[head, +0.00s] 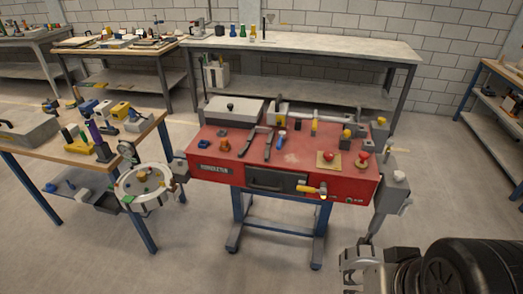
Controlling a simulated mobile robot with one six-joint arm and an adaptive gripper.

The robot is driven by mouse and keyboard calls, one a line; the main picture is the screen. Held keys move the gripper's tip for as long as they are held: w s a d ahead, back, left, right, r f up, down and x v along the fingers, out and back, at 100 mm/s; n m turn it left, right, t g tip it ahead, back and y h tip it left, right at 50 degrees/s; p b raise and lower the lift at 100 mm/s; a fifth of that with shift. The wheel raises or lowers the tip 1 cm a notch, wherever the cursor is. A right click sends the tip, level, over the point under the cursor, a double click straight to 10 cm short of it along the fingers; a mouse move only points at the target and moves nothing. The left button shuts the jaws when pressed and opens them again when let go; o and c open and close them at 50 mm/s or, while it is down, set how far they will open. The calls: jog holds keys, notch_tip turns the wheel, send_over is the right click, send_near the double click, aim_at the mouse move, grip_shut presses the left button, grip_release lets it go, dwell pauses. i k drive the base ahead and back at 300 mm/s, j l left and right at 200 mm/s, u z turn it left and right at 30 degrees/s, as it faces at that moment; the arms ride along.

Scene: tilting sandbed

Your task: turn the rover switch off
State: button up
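The red sandbed unit (230,177) stands in the middle of the head view on blue legs. Its front face has a dark drawer-like panel (270,181), a yellow-handled lever (309,189) and a small green-marked control (349,200) near the right end. Labels are too small to read, so I cannot tell which control is the rover switch or its position. Red knobs (362,159) sit on the top at the right. My gripper (356,262) shows partly at the lower right, below and apart from the unit, beside my black arm link. Its fingers are unclear.
A wooden-topped table (60,152) with tools stands at the left. A round white-rimmed dish (150,202) sits between it and the red unit. A grey block (392,190) juts from the unit's right end. A long workbench (340,48) stands behind. The floor in front is clear.

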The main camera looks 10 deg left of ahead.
aim_at(328, 155)
jog(key=i+l+u, duration=0.15)
jog(key=i+u, duration=0.2)
jog(key=i, duration=0.8)
